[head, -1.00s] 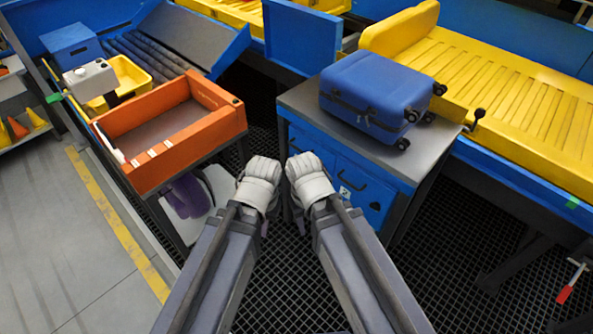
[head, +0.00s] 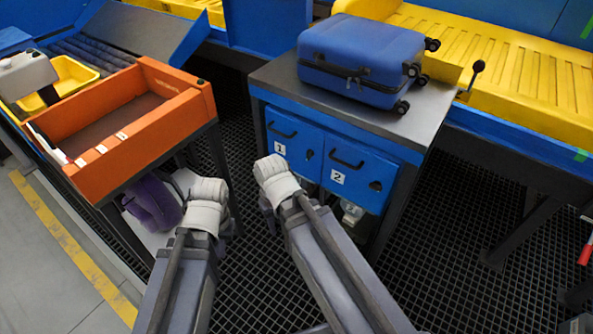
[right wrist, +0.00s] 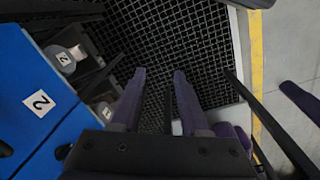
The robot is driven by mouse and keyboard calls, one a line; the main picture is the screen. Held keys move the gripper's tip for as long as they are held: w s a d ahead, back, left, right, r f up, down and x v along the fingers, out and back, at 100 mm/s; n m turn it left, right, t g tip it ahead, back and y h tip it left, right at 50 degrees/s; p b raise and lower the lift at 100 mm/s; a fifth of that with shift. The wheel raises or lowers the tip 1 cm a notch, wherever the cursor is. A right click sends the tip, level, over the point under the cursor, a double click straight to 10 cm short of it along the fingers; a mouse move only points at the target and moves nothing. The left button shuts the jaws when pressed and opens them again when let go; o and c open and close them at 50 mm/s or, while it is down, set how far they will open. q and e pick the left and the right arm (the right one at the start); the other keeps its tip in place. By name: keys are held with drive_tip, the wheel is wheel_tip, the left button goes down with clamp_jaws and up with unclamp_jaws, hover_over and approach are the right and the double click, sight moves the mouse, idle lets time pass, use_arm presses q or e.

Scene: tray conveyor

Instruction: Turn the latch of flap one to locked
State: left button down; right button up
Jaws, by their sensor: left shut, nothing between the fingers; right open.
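Flap one (head: 288,138) is the left blue panel on the cabinet front, with a white "1" label and a dark handle. Its small dark latch (head: 309,154) shows at the panel's right side; I cannot tell its setting. Flap two (head: 352,175), labelled "2", is to its right, with its own dark latch (head: 376,186). My right gripper (head: 268,170) is just below flap one in the picture; its fingertips are hidden there. In the right wrist view, its fingers (right wrist: 158,72) are open and empty above the floor grating. My left gripper (head: 209,192) is shut and empty, further left.
A blue suitcase (head: 362,58) lies on the grey cabinet top (head: 270,76). An orange tray (head: 190,112) stands on a table at the left, with a purple object (head: 152,203) below. Dark floor grating (head: 245,270) lies between my arms. A yellow conveyor is behind the cabinet.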

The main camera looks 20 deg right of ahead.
drive_tip(key=w+d+f+m+t+h+b, duration=0.1)
drive_tip(key=w+d+f+m+b, duration=0.2)
drive_tip(key=f+b, duration=0.65)
drive_tip(key=w+d+f+m+h+b, duration=0.1)
drive_tip(key=w+d+f+h+b, duration=0.15)
drive_tip(key=d+f+b, duration=0.45)
drive_tip(key=w+d+r+m+t+h+b, duration=0.35)
drive_tip(key=w+m+h, duration=0.2)
drive_tip(key=w, duration=0.25)
drive_tip(key=w+a+r+m+t+h, duration=0.1)
drive_tip(key=w+a+r+t+h, duration=0.1)
drive_tip(key=r, duration=0.4)
drive_tip(key=w+a+r+m+t+h, duration=0.2)
drive_tip(key=w+a+r+t, duration=0.1)
drive_tip(key=r, duration=0.3)
drive_tip(key=shift+t, duration=0.65)
drive_tip(key=shift+w, duration=0.2)
